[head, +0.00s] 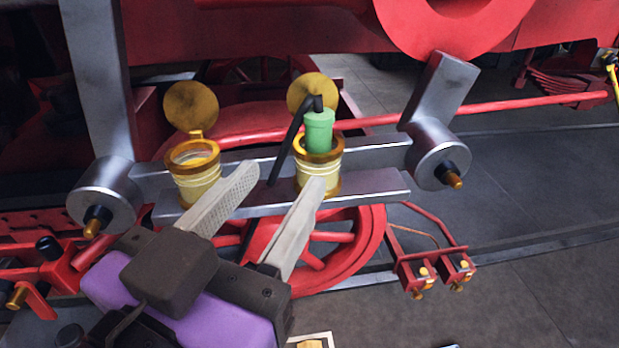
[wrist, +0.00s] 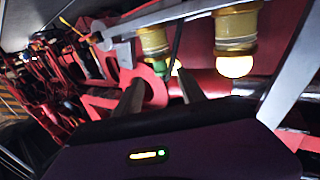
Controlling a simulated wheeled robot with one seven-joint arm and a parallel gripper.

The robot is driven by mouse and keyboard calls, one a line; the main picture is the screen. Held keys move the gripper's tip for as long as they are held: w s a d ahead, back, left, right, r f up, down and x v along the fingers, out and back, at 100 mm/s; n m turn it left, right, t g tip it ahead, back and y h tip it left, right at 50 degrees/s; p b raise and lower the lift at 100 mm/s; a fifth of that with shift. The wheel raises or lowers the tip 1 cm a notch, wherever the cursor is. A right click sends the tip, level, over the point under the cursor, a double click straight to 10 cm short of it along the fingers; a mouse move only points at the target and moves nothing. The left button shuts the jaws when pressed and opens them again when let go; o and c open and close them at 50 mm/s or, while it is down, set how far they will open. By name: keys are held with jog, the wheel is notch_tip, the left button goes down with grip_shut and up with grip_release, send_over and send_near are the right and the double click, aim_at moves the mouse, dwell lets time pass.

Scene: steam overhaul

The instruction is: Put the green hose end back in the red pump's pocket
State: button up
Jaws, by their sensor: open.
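The green hose end (head: 319,131) stands upright in the mouth of the right brass cup (head: 318,178), its lower part hidden inside. A black hose (head: 284,143) loops from its top and runs down behind the bar. A bit of green shows in the wrist view (wrist: 160,67). My gripper (head: 283,177) is open and empty, its fingers pointing up toward the two cups. The right fingertip overlaps the right cup in the picture; I cannot tell whether they touch. Red fittings at lower left (head: 62,262) and lower right (head: 418,274) show, but I cannot tell which is the red pump.
A left brass cup (head: 200,182) with its lid (head: 191,107) raised looks open. A steel bar (head: 375,188) with round end bosses (head: 437,158) runs across by the cups. A red wheel (head: 358,250) is below. Bare floor (head: 540,190) lies to the right.

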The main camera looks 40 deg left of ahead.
aim_at(313, 140)
jog(key=x, duration=0.7)
jog(key=shift+w, duration=0.2)
jog(key=shift+x, duration=0.85)
grip_shut()
notch_tip(313, 140, up, 8)
jog(key=p, duration=0.6)
dwell(0.5)
